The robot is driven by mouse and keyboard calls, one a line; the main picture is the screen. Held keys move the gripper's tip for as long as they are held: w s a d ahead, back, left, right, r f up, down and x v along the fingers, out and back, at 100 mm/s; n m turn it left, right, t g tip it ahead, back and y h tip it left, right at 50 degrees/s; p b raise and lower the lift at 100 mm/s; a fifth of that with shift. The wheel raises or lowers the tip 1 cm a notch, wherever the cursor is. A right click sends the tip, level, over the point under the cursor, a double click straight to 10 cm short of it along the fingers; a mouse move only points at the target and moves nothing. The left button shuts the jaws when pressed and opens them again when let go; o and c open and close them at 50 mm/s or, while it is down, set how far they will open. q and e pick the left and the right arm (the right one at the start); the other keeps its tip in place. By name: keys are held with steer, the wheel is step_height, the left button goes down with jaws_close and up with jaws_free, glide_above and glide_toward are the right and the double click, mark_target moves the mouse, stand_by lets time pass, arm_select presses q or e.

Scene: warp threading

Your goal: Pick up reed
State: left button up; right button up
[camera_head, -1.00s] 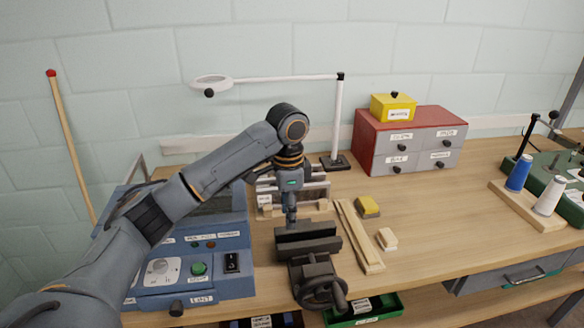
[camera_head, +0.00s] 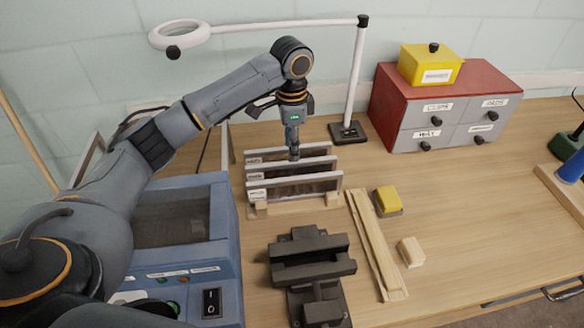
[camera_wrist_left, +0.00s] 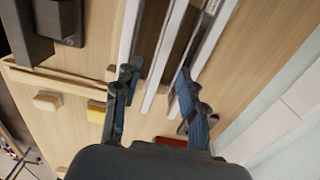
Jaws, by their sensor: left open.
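Several reeds (camera_head: 292,187), flat dark panels with pale top bars and small labels, stand upright one behind another in a wooden rack (camera_head: 262,211) at the middle of the table. They also show in the left wrist view as long pale bars (camera_wrist_left: 157,70). My left gripper (camera_head: 294,157) points down over the rear part of the rack. In the left wrist view its fingers (camera_wrist_left: 156,78) are apart, with reed bars passing between them. It is open, and I cannot tell whether the fingers touch a reed. My right gripper is out of view.
A dark vise (camera_head: 312,257) stands in front of the rack. Wooden strips (camera_head: 374,245), a yellow block (camera_head: 388,198) and a pale block (camera_head: 411,251) lie to its right. A blue machine (camera_head: 216,250) is left. A magnifier lamp (camera_head: 356,80) and red cabinet (camera_head: 395,95) stand behind.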

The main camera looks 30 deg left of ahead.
mark_target(292, 171)
arm_select(q)
step_height(292, 171, down, 4)
steer(key=shift+a+f, duration=0.1)
steer(key=shift+f, duration=0.05)
steer(key=shift+w+f+p, duration=0.1)
steer(key=shift+f+p, duration=0.3)
steer(key=shift+f, duration=0.1)
step_height(292, 171, down, 4)
steer(key=shift+f+p, duration=0.15)
steer(key=shift+p, duration=0.45)
steer(key=shift+f, duration=0.2)
jaws_close()
steer(key=shift+r, duration=0.1)
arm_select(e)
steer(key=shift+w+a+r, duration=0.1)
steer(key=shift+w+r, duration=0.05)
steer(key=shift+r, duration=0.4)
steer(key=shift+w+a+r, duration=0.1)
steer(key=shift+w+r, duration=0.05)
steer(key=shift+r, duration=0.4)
